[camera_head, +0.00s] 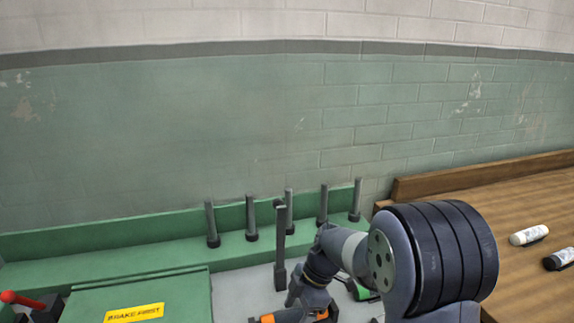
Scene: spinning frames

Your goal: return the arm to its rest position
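My arm comes up from the bottom of the head view, with a large dark ribbed joint in front on the right. It bends left and down over the green machine (165,285). The wrist end and my gripper (296,312) are at the bottom edge, small and partly cut off, with orange parts beside them. The fingertips cannot be made out, so I cannot tell whether they are open or shut, or whether they hold anything.
Several grey upright pegs (250,218) stand along the machine's green back ledge. A taller grey bar (280,248) stands near the wrist. A red-knobbed lever (20,300) is at far left. A wooden bench (535,205) at right holds a white bobbin (528,235) and a black bobbin (559,259).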

